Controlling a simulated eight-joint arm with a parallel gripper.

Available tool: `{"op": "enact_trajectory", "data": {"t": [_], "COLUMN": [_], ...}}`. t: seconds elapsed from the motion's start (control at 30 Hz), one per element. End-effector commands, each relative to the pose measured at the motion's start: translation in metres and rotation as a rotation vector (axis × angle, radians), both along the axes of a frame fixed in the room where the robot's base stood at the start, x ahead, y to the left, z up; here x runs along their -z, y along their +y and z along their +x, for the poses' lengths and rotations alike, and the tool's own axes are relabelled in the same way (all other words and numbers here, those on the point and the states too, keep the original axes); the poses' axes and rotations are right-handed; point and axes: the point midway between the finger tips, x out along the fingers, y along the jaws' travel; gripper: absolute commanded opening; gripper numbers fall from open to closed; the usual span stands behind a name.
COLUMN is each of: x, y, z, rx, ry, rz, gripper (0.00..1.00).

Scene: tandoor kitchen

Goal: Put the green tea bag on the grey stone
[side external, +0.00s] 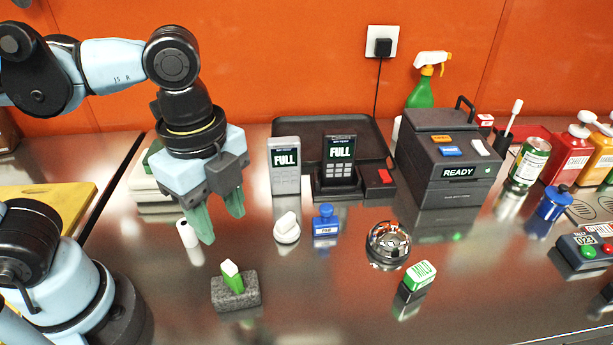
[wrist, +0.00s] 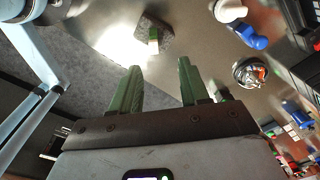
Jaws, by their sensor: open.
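The grey stone (side external: 236,300) is a small rough dark block on the steel counter, in front of my gripper. A small green piece with a white end, which looks like the green tea bag (side external: 232,278), rests on top of it, tilted. In the wrist view the stone (wrist: 166,40) is at the top centre, with the green and white piece (wrist: 153,42) on it. My gripper (side external: 222,227) has green fingers spread apart with nothing between them. It hangs above and behind the stone, clear of it; its fingers (wrist: 159,66) also show in the wrist view.
A white roll (side external: 187,233), a white knob (side external: 287,228) and a blue stamp (side external: 326,221) stand nearby. A chrome dish (side external: 388,243) and a green-white box (side external: 420,275) labelled MILD are to the right. The counter around the stone is clear.

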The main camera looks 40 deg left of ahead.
Motion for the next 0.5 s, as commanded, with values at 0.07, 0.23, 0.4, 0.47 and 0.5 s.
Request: {"op": "enact_trajectory", "data": {"t": [0.07,0.23,0.4,0.47,0.5], "x": [0.006,0.021,0.025,0.026,0.026], "y": [0.012,0.056,0.101,0.112,0.117], "z": [0.014,0.055,0.081,0.086,0.088], "rx": [-0.179,-0.751,-1.216,-1.318,-1.365], "ry": [-0.056,-0.239,-0.393,-0.428,-0.445], "rz": [-0.039,-0.192,-0.362,-0.405,-0.428], "gripper": [0.45,0.45,0.45,0.45,0.45]}}
